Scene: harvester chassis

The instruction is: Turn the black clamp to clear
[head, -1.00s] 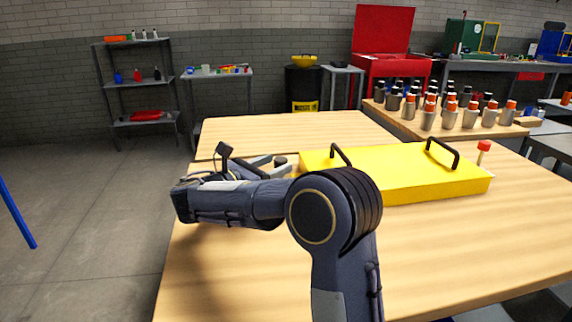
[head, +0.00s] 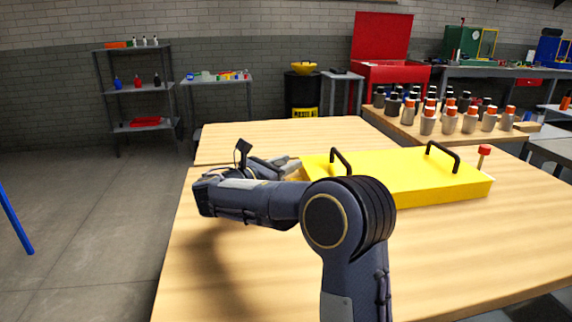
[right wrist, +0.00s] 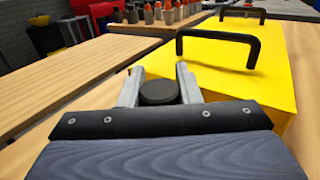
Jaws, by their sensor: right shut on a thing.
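The yellow chassis box (head: 400,177) lies on the wooden table, with two black handles on top. It also shows in the right wrist view (right wrist: 283,62). The black clamp (right wrist: 159,92) shows in the right wrist view as a round black knob at the box's near left end. My right gripper (right wrist: 158,84) has its two grey fingers on either side of the knob and is shut on it. In the head view my right gripper (head: 283,166) is at the box's left end, and the clamp is hidden there. My left gripper is not in view.
A red-topped peg (head: 484,152) stands at the box's right end. Several orange- and black-topped bottles (head: 450,118) stand on a side table behind. The wooden table (head: 480,250) is clear in front of the box and to its left.

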